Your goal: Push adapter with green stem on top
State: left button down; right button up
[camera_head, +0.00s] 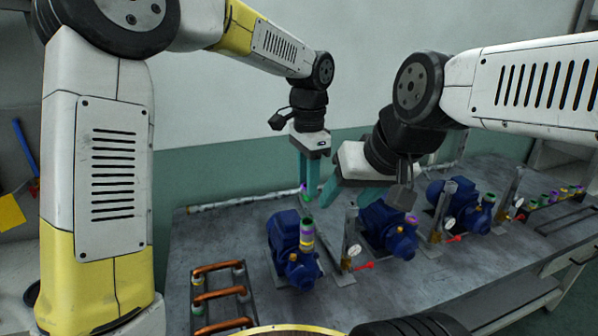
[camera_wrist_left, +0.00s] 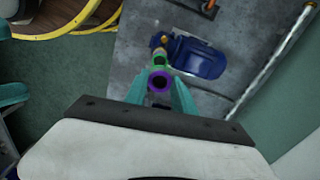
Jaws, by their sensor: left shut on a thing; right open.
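My left gripper (camera_head: 307,197) is shut on a small purple and green adapter (camera_head: 303,189), held above the bench behind the nearest pump. In the left wrist view, the adapter's purple ring (camera_wrist_left: 160,82) sits between the teal fingers, with green beside it (camera_wrist_left: 160,60). The nearest blue pump (camera_head: 283,230) has an upright stack (camera_head: 307,232) of green, purple and yellow parts. The same pump lies beyond the fingers in the left wrist view (camera_wrist_left: 200,58). My right gripper (camera_head: 350,198) is open and empty, above and behind the middle pump (camera_head: 380,222).
A third blue pump (camera_head: 450,193) stands farther right. Upright metal posts with gauges (camera_head: 354,250) and red valves (camera_head: 365,266) stand between the pumps. A rack with orange bars (camera_head: 218,294) is at the front left. A rack of small coloured parts (camera_head: 552,197) lies at the far right.

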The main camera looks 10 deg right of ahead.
pick_arm(q)
jog(key=shift+f, duration=3.05)
jog(key=shift+s+f, duration=0.1)
jog(key=shift+f, duration=0.55)
jog(key=c, duration=1)
grip_release()
jog(key=shift+o, duration=0.2)
jog(key=shift+r, duration=3)
jog(key=shift+r, duration=3.9)
